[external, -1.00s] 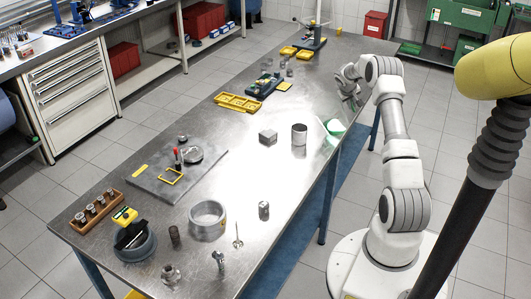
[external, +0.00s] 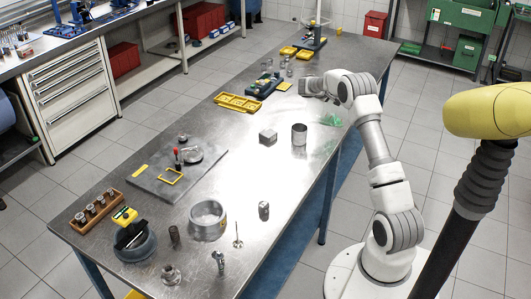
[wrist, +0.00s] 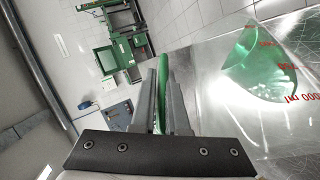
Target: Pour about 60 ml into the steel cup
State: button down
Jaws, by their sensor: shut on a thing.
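The steel cup (external: 299,137) stands upright on the metal table, near its right edge. My gripper (wrist: 165,75) is shut on the green handle (wrist: 164,65) of a clear measuring jug. The jug (wrist: 262,65) shows at the right of the wrist view, with green liquid and red markings, and looks tilted in that view. In the external view the jug (external: 332,119) is a faint green shape beyond and right of the cup, apart from it. My fingers are hard to make out there. The cup's inside cannot be seen clearly, and it is not seen in the wrist view.
A grey block (external: 267,136) stands just left of the cup. A large metal ring (external: 208,218) and a small cylinder (external: 264,210) stand nearer the front. The table around the cup is mostly clear.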

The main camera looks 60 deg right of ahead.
jog(key=shift+w+a+r+g+h+p, duration=0.25)
jog(key=shift+w+a+r+h, duration=0.1)
jog(key=shift+r, duration=0.15)
jog(key=shift+w+a+r+g+h+p, duration=0.2)
jog(key=shift+w+a+r+h, duration=0.15)
jog(key=shift+r, duration=0.15)
jog(key=shift+w+a+r+n+g+h+b, duration=0.25)
jog(key=shift+w+a+r+n+h+b, duration=0.15)
jog(key=shift+w+a+b, duration=0.4)
jog(key=shift+s+d+r, duration=0.1)
jog(key=shift+s+r, duration=0.05)
jog(key=shift+r, duration=0.05)
jog(key=shift+w+a+r+h+b, duration=0.35)
jog(key=shift+w+a+h+b, duration=0.05)
jog(key=shift+b, duration=0.4)
dwell(1.3)
